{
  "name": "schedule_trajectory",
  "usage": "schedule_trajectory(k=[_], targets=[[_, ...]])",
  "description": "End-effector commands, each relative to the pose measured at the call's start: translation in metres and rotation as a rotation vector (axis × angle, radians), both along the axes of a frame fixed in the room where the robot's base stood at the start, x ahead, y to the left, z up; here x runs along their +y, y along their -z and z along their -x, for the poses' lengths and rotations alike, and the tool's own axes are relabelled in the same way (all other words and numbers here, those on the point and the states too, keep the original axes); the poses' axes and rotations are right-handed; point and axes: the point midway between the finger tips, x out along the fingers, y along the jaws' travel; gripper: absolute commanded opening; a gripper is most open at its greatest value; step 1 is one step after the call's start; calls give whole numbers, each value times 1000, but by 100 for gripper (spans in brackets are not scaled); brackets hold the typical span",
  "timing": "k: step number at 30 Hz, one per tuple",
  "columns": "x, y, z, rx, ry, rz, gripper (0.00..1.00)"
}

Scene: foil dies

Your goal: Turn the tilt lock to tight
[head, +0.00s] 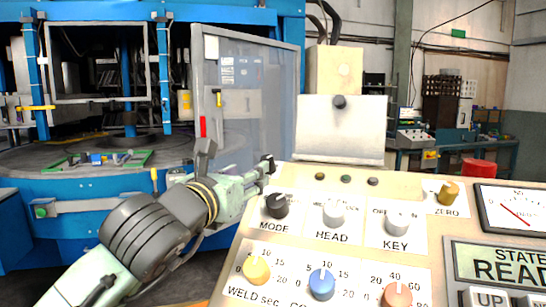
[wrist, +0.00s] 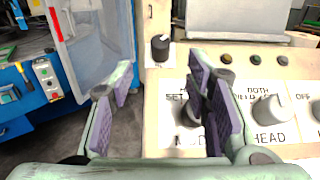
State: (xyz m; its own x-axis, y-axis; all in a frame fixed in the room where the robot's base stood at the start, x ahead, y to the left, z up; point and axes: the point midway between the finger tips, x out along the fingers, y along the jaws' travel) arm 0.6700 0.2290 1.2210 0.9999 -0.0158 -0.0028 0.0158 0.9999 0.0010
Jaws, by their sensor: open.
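A sloped cream control panel (head: 232,258) fills the lower right of the head view. I cannot read a tilt lock label on any control. A small black knob (wrist: 160,47) stands at the panel's upper left in the wrist view, beyond my fingers, its label unreadable. A black MODE knob (head: 277,205) has a white pointer line; in the wrist view my right finger partly hides it. My gripper (wrist: 160,85) is open and empty over the panel's left edge, its purple pads apart. In the head view my gripper (head: 262,174) is seen side-on, its fingertips unclear.
A grey HEAD knob (head: 333,212), a KEY knob (head: 398,222) and a brass ZERO knob (head: 448,193) lie to the right. WELD sec (head: 257,269) and a blue knob (head: 321,284) are nearer. A white board (head: 342,140) rises behind. A blue machine (head: 226,13) stands left.

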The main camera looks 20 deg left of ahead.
Motion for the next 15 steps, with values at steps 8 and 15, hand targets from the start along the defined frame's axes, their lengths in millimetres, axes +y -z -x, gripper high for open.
schedule_trajectory(k=[8, 15], targets=[[-2, -4, -38, 1, 3, 2, 44], [-3, -3, -82, 0, 3, 2, 44]])
